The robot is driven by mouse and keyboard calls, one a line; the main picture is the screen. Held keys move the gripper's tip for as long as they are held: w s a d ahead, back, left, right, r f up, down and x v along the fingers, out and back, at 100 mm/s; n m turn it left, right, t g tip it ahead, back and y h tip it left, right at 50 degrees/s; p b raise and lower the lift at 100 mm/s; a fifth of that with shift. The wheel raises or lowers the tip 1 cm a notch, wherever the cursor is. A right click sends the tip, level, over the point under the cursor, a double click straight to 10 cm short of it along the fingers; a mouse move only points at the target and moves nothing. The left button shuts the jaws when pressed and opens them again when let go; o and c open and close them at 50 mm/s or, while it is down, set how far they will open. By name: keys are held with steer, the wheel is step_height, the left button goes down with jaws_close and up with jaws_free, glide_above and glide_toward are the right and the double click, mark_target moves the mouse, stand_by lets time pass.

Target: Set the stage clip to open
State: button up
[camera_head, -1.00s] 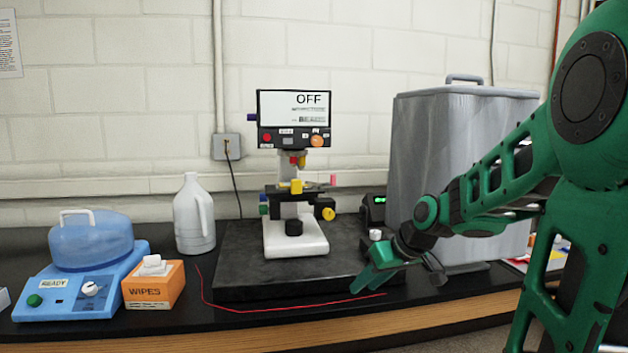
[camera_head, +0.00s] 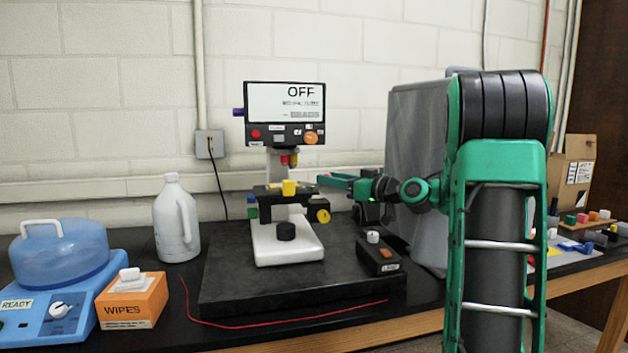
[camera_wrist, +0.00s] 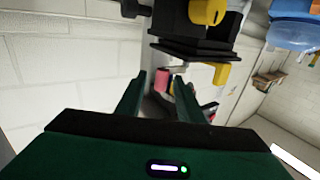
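The microscope (camera_head: 287,243) stands on a black slab, with a black stage (camera_head: 268,190) and a yellow block (camera_head: 289,187) at the stage's middle. My gripper (camera_head: 322,180) reaches in from the right to the stage's right end. In the wrist view my gripper (camera_wrist: 160,77) is open, with its two green fingers apart. A small pink piece (camera_wrist: 162,86), apparently the stage clip's tab, shows between the fingers. I cannot tell whether a finger touches it. In the head view the pink piece is hidden by my gripper.
The screen above the microscope (camera_head: 287,104) reads OFF. A black box with a white knob (camera_head: 380,255) sits at the slab's right, and a grey covered bin (camera_head: 415,120) stands behind my arm. A white jug (camera_head: 175,220) and orange wipes box (camera_head: 130,305) are left.

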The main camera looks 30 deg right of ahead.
steer(key=x, duration=0.5)
steer(key=shift+w+a, duration=0.15)
steer(key=shift+w, duration=0.15)
jaws_close()
